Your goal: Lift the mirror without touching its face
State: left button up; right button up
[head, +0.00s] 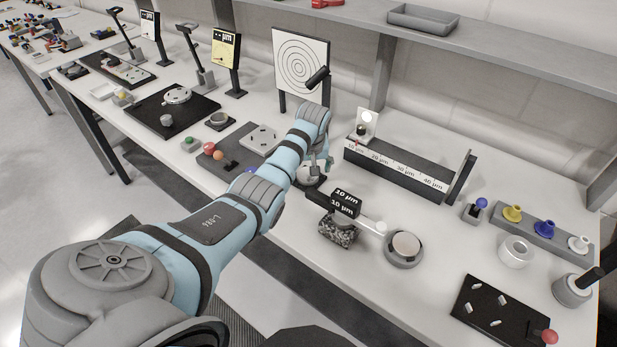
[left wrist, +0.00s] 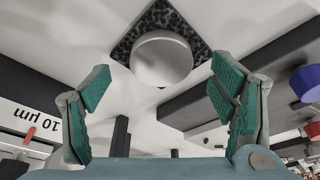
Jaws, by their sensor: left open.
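A round pale disc, which looks like the mirror, lies on a dark speckled plate (left wrist: 126,46). The mirror (left wrist: 160,60) faces the camera in the left wrist view. In the head view the mirror (head: 306,175) is partly covered by my left gripper (head: 320,166). In the left wrist view my left gripper (left wrist: 162,74) is open, one green-padded finger to each side of the mirror in the picture. A gap shows between each finger and the disc's rim, and nothing is held. I cannot tell the exact height between them. My right gripper is out of view.
A long dark rail (head: 405,175) with µm labels stands to the right of my left gripper. A speckled block (head: 338,234) with a 10 µm sign and a round grey holder (head: 404,250) stand in front. A target board (head: 300,62) stands behind.

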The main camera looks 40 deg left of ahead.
pick_arm(q)
jog(key=shift+x, duration=1)
jog(key=shift+s+r, duration=0.15)
jog(key=shift+r, duration=0.05)
jog(key=shift+c, duration=0.6)
jog(key=c, duration=1.2)
jog(key=shift+r, duration=0.1)
jog(key=shift+c, duration=0.2)
